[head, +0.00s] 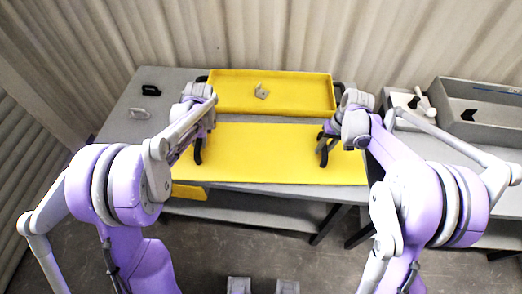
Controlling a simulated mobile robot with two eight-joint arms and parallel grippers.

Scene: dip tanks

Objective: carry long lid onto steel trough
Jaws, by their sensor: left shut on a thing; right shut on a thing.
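The long lid (262,155) is a flat yellow panel in front of me, over the front part of the grey table. My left gripper (198,152) is shut on the lid near its left end. My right gripper (323,150) is shut on it near its right end. The lid looks roughly level; I cannot tell how far it is above the table. Just behind it stands a long, shallow yellow trough (230,106), open on top, with a small grey piece (262,92) inside. A grey, steel-looking trough (455,129) stands at the far right, partly cut off.
A black handle (152,88) and a light handle (139,113) lie on the table's left (120,128). A white box (400,100) with a black-and-white tool stands left of the grey trough. A yellow piece (188,192) shows below the lid's left end. A corrugated wall rises behind.

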